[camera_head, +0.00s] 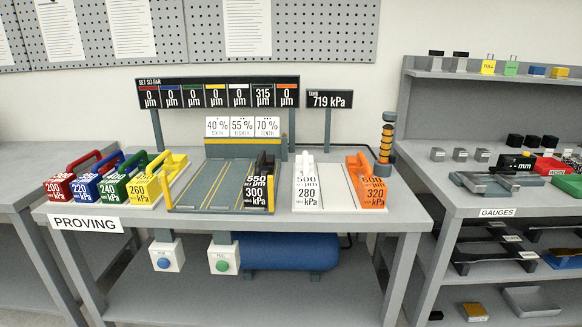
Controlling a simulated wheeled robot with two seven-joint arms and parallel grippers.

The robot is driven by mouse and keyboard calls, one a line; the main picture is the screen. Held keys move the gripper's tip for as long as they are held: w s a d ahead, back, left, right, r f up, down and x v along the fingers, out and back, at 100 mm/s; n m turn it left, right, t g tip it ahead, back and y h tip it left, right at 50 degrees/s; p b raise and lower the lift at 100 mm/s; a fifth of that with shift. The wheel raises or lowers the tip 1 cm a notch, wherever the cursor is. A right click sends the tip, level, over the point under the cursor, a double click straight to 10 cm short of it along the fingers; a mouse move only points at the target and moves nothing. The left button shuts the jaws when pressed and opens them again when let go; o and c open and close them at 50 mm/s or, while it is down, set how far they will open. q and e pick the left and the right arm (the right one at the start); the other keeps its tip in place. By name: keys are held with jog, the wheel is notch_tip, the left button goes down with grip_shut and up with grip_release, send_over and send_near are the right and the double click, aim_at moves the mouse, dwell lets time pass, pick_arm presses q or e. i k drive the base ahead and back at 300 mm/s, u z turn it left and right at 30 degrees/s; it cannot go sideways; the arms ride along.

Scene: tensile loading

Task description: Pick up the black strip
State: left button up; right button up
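The black strip (256,191) has a white-lettered face reading 550 µm and 300 kPa. It sits at the right side of the grey test bed (210,186) with yellow lines, in the middle of the bench. Its dark upper part reaches back toward the stand behind. A yellow upright piece at its front right partly covers its edge. Neither of my grippers shows in the head view, and nothing is seen holding the strip.
Red (60,187), blue (87,187), green (114,188) and yellow (146,189) handled blocks stand left. White (307,188) and orange (371,193) ones stand right. A display board (219,93) reads 315 µm under black. A signal tower (385,145) stands at the back right.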

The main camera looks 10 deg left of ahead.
aim_at(255, 188)
jog(key=u, duration=0.5)
jog(key=i, duration=1)
jog(key=u, duration=0.7)
